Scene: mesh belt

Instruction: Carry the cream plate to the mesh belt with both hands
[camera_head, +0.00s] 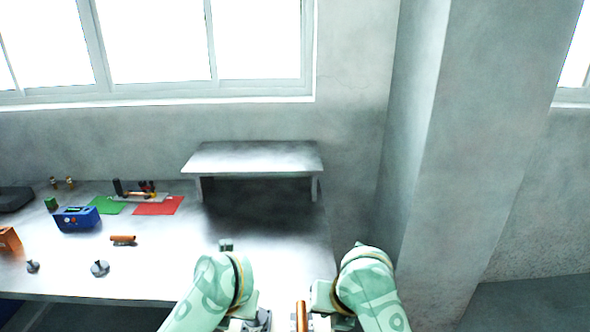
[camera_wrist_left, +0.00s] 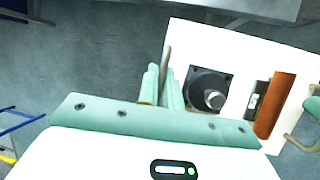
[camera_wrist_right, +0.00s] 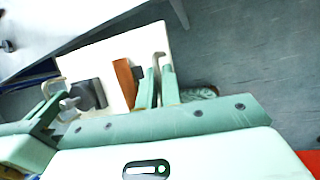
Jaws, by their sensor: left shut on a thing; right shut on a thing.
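The cream plate (camera_wrist_left: 245,45) is a flat pale board with an upright handle at each end. It carries a dark square block with a round metal knob (camera_wrist_left: 214,99) and an orange-brown bar (camera_wrist_left: 275,105). In the left wrist view, my left gripper (camera_wrist_left: 162,85) is shut on one handle. In the right wrist view, my right gripper (camera_wrist_right: 157,85) is shut on the other handle (camera_wrist_right: 158,60). In the head view the plate is mostly cut off at the bottom edge, between my arms; the bar (camera_head: 301,316) shows there. I cannot make out a mesh belt.
A grey table (camera_head: 170,265) lies ahead and left, with a raised shelf (camera_head: 252,158) at its back right. A blue box (camera_head: 76,217), green mat (camera_head: 104,205), red mat (camera_head: 158,206) and small parts stand on its left. Its front right is mostly clear. A pillar (camera_head: 455,150) rises on the right.

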